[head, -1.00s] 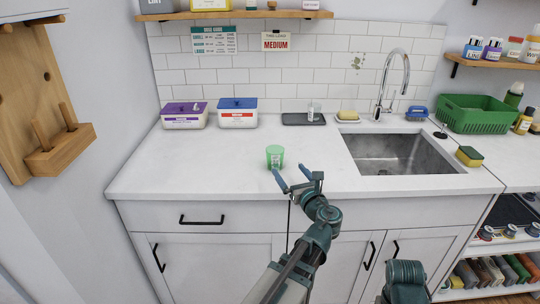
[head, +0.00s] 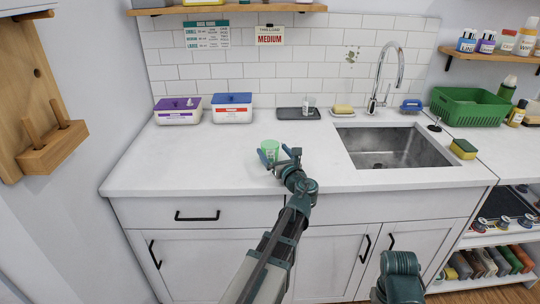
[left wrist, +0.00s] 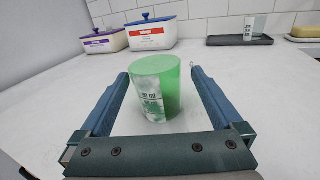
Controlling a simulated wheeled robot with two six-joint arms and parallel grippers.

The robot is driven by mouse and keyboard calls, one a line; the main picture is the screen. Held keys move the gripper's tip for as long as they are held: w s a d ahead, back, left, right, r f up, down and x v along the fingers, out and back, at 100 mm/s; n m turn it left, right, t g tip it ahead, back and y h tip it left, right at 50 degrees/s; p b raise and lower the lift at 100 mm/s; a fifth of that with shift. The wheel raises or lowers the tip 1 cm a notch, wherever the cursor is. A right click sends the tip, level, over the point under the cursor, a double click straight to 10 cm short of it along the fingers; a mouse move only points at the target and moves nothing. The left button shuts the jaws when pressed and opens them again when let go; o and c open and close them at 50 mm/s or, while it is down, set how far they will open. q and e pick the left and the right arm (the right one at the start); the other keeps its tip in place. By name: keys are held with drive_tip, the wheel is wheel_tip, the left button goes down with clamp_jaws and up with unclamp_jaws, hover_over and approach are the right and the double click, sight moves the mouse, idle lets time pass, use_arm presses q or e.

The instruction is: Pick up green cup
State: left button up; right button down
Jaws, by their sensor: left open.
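The green cup (head: 269,147) stands upright on the white counter, left of the sink. In the left wrist view the cup (left wrist: 156,85) is between the two blue fingers, with a gap on each side. It is translucent green with a pale printed label. My left gripper (head: 276,158) is open at the cup, and its fingers (left wrist: 163,90) reach along both sides of it. In the head view the gripper covers the cup's lower front. My right gripper is out of view; only a part of my right arm shows at the bottom.
A purple-lidded box (head: 178,111) and a blue-lidded box (head: 232,108) stand at the back left. A dark tray (head: 298,113) and a soap dish (head: 343,111) lie along the wall. The sink (head: 390,147) is to the right. The counter left of the cup is clear.

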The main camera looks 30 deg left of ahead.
sight(267, 143)
use_arm(q)
drive_tip(key=shift+x, duration=2.65)
drive_tip(key=shift+s, duration=0.2)
drive_tip(key=c, duration=1.2)
drive_tip(key=shift+c, duration=0.2)
drive_tip(key=shift+r, duration=0.15)
drive_tip(key=shift+r+p, duration=0.85)
drive_tip(key=shift+p, duration=0.15)
wheel_tip(267, 143, up, 2)
drive_tip(key=shift+p, duration=1.05)
drive_tip(key=s+a+r+p+v, duration=0.1)
drive_tip(key=v, duration=1.5)
drive_tip(key=shift+s, duration=0.15)
